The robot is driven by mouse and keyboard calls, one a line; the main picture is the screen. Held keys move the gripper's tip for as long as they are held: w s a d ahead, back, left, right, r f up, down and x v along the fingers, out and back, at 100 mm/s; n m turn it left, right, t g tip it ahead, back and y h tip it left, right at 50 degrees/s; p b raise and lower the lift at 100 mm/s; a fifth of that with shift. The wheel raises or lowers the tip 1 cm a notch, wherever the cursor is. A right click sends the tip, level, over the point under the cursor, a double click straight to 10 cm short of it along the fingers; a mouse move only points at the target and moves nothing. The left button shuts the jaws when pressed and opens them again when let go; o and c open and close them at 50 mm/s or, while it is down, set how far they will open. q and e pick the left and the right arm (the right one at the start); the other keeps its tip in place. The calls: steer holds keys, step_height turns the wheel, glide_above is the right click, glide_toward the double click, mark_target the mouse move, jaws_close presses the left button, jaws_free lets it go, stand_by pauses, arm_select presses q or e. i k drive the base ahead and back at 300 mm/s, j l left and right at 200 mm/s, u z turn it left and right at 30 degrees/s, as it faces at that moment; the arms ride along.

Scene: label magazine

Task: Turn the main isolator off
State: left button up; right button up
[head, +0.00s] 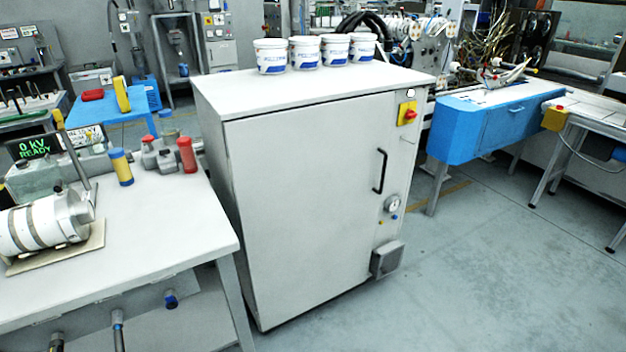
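The main isolator (407,113) looks to be the red rotary handle on a yellow plate. It is mounted at the upper right of the front of a white cabinet (290,200). The handle is too small for me to tell its position. The cabinet door is closed, with a black vertical handle (380,170) below and left of the isolator. Neither of my grippers shows in the head view.
Several white tubs (271,56) stand on the cabinet top. A white workbench (170,225) with bottles and a display stands at the left. A blue bench (490,125) is at the right. The grey floor (460,270) in front and right of the cabinet is clear.

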mark_target(410, 115)
steer(key=i+l+u, duration=0.2)
steer(key=l, duration=0.45)
steer(key=i+l+u, duration=0.2)
steer(key=l, duration=0.45)
steer(key=l+u, duration=0.2)
steer(key=l, duration=0.5)
steer(key=l+u, duration=0.15)
steer(key=l, duration=0.35)
steer(key=k+l+u, duration=0.15)
steer(key=l, duration=0.4)
steer(key=l+u, duration=0.2)
steer(key=l, duration=0.3)
steer(key=k+l+u, duration=0.15)
steer(key=l, duration=0.35)
steer(key=i+l+u, duration=0.1)
steer(key=l+u, duration=0.35)
steer(key=l, duration=0.95)
steer(key=i+l+u, duration=0.1)
steer(key=l, duration=0.2)
steer(key=i+l, duration=0.2)
steer(key=k+l, duration=0.1)
steer(key=k, duration=0.9)
steer(key=i+j, duration=0.2)
steer(key=j, duration=0.15)
steer(key=i+j+z, duration=0.2)
steer(key=i+j, duration=0.2)
steer(key=j, duration=0.25)
steer(key=i+j, duration=0.2)
steer(key=j, duration=0.2)
